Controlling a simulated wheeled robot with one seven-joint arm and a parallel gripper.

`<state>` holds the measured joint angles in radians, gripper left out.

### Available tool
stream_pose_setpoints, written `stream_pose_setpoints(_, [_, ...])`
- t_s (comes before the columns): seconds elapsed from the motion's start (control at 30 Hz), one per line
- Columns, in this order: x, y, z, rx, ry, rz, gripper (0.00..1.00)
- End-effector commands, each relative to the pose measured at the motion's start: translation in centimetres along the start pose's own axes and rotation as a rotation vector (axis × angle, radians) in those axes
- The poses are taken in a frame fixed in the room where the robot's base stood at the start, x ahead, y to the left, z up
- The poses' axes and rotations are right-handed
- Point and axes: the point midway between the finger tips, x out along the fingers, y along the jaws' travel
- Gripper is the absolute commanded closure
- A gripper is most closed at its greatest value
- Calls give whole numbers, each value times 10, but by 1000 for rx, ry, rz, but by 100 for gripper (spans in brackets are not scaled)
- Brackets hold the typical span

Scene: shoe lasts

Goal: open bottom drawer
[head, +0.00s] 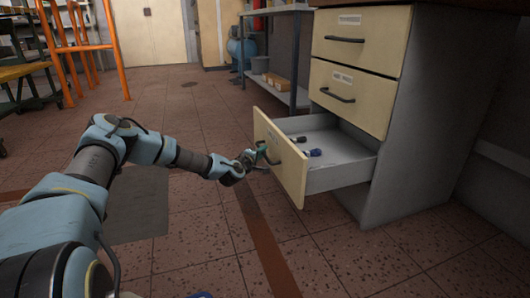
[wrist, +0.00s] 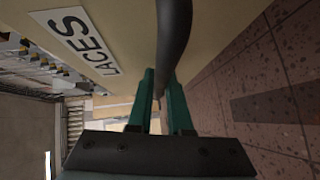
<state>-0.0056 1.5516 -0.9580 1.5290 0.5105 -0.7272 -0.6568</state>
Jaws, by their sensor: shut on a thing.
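The bottom drawer (head: 280,155) of the cream and grey cabinet is pulled well out, and its inside shows. A few small dark and blue items (head: 313,152) lie in it. My gripper (head: 262,157) is at the drawer's front, shut on its dark handle. In the wrist view the dark curved handle (wrist: 174,40) runs between the green fingers of my gripper (wrist: 161,95). A white label reading "LACES" (wrist: 82,38) is on the drawer front beside the handle.
Two more drawers above, the top drawer (head: 362,37) and the middle drawer (head: 350,95), are closed. A metal shelf unit (head: 275,85) stands behind the cabinet. An orange frame (head: 88,48) stands at the far left. The tiled floor (head: 190,110) in front is mostly clear.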

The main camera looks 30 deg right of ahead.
Motion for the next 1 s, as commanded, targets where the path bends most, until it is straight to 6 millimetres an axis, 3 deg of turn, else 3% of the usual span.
stream_pose_setpoints(0.43, [-1,-1,-2,0,1,-1,100])
stream_pose_setpoints(0.47, [-1,-1,-2,0,1,-1,80])
stream_pose_setpoints(0.7, [-1,-1,-1,0,0,0,53])
stream_pose_setpoints(1.0, [-3,0,-1,0,0,0,53])
